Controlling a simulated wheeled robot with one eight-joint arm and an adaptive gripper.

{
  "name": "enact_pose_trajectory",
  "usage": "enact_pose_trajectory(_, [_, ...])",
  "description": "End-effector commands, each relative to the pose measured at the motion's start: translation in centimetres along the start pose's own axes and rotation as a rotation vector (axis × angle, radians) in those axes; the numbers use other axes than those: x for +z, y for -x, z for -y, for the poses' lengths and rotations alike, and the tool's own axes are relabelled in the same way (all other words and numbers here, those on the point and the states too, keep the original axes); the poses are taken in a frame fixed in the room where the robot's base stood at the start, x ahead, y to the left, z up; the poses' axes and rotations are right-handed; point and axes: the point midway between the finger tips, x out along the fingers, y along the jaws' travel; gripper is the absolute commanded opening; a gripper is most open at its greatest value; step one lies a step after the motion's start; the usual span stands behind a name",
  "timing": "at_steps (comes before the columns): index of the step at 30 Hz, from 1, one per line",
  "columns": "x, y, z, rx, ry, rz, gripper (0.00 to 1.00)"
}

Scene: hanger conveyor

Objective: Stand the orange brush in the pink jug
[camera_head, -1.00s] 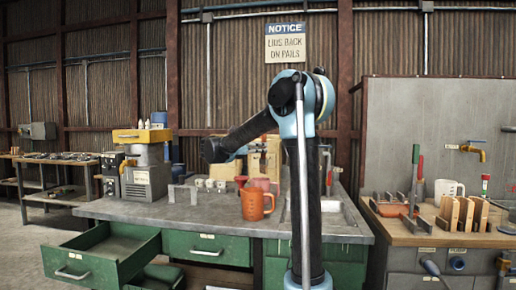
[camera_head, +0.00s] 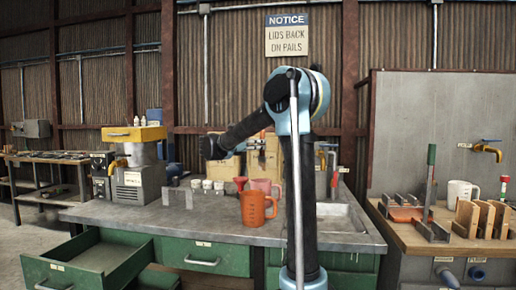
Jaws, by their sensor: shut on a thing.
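The pink jug (camera_head: 264,186) stands on the grey bench, partly hidden behind an orange measuring jug (camera_head: 254,209). My arm reaches up and left, and its end points back to the right above the bench. My gripper (camera_head: 260,145) is small and dark against the boxes behind. It is shut on the orange brush (camera_head: 262,134), of which only a small orange part shows. The gripper and brush are above the pink jug in the picture, apart from it. The fingers and the brush's lower part are hard to make out.
A red funnel-like piece (camera_head: 240,183) and several small white cups (camera_head: 207,184) stand near the jugs. A grey machine with a yellow top (camera_head: 136,165) is at left. A green drawer (camera_head: 88,268) stands open. My upright arm link blocks the view of the sink's left side.

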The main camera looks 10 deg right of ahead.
Motion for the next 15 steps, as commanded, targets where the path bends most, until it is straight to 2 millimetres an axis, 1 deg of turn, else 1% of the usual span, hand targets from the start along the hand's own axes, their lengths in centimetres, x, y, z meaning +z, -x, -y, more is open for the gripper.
enact_pose_trajectory(5, [-0.6,0.0,-0.1,0.001,0.000,0.000,0.00])
enact_pose_trajectory(15, [-3.2,0.1,-0.1,0.003,0.000,0.000,0.00])
